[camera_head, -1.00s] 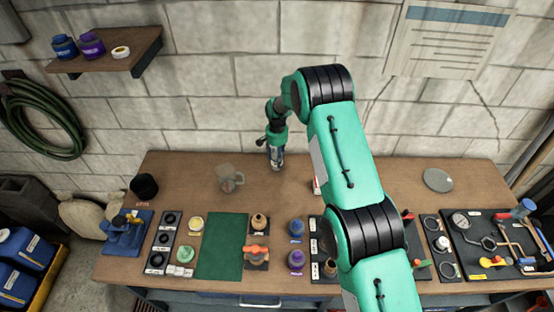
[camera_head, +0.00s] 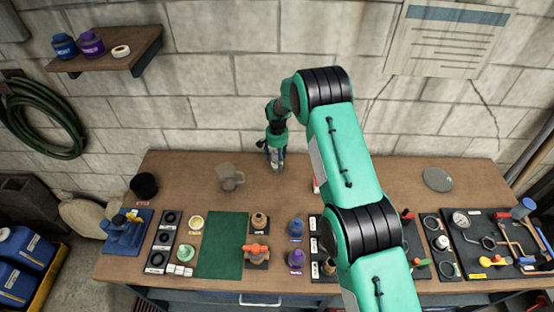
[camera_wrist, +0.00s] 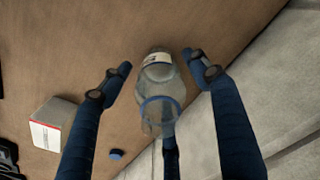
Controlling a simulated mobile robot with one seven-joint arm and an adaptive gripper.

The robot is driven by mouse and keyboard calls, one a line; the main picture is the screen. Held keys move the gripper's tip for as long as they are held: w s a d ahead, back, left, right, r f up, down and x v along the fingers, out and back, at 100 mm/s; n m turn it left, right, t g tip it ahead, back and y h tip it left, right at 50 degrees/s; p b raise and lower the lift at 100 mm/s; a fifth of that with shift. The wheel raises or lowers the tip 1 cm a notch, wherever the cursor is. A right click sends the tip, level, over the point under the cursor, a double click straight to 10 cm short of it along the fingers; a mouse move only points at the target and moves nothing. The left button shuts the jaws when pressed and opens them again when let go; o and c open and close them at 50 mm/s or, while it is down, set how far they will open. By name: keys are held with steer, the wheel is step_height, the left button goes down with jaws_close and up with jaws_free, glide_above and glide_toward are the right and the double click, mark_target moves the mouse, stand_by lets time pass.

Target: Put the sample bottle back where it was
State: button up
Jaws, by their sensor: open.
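The sample bottle (camera_wrist: 162,75), clear with a pale label and a blue ring, is between the fingers of my gripper (camera_wrist: 156,61) in the wrist view. The fingers are spread, with a visible gap on each side of the bottle. In the head view my gripper (camera_head: 277,167) is low at the back of the workbench, near the wall, and largely hides the bottle. Whether the bottle's base rests fully on the wood is hard to tell.
A clear jug (camera_head: 230,177) stands left of my gripper. A white-and-red box (camera_wrist: 55,127) and a small blue cap (camera_wrist: 116,155) are near the bottle. A green mat (camera_head: 222,245) and several jars and tools line the bench front.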

steer(key=shift+r, duration=0.1)
step_height(320, 180, up, 12)
steer(key=b, duration=0.1)
stand_by(0.8)
steer(key=shift+r, duration=0.15)
stand_by(0.6)
